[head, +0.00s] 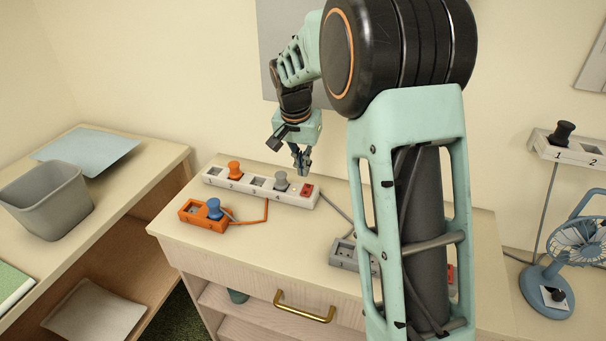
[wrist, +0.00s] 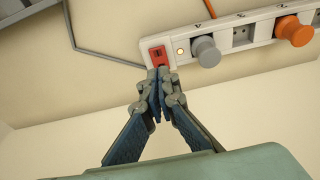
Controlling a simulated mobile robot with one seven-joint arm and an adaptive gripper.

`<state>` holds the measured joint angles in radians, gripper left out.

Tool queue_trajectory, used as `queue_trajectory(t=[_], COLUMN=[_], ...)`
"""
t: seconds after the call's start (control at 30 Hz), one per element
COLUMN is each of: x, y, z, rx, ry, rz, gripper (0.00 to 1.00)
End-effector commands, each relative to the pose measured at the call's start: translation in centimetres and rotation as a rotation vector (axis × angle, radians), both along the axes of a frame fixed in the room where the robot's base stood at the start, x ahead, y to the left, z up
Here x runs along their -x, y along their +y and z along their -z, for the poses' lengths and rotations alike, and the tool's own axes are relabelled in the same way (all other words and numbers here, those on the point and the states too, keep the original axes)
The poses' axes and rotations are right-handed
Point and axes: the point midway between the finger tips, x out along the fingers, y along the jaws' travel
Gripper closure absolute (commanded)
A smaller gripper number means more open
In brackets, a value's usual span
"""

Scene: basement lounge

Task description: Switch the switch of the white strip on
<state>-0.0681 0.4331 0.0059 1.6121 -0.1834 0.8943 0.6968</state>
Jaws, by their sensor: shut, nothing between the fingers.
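The white strip (head: 235,187) lies on the light wooden cabinet top, with numbered sockets. An orange plug (head: 235,170) and a grey plug (head: 281,182) stand in two of its sockets. Its red switch (head: 307,190) is at the right end, and a small pale light (wrist: 181,52) shows beside it in the wrist view. My gripper (head: 302,170) is shut and empty, pointing down just above the switch. In the wrist view the closed fingertips (wrist: 160,72) are at the edge of the red switch (wrist: 157,55); I cannot tell whether they touch it.
An orange strip (head: 190,212) with a blue plug (head: 214,208) lies in front of the white strip. A grey strip (head: 345,254) is partly hidden behind my arm. A grey bin (head: 48,203) stands on the left table, and a blue fan (head: 580,243) stands at right.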

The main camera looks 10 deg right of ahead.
Motion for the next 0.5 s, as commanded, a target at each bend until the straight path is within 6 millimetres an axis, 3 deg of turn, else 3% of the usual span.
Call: queue_trajectory(t=[0.2, 0.5], x=[1.9, 2.9], y=[1.1, 1.6], z=[-4.0, -6.1], rx=[-0.001, 0.000], ry=[-0.001, 0.001], rz=[0.001, 0.001], gripper=[1.00, 1.00])
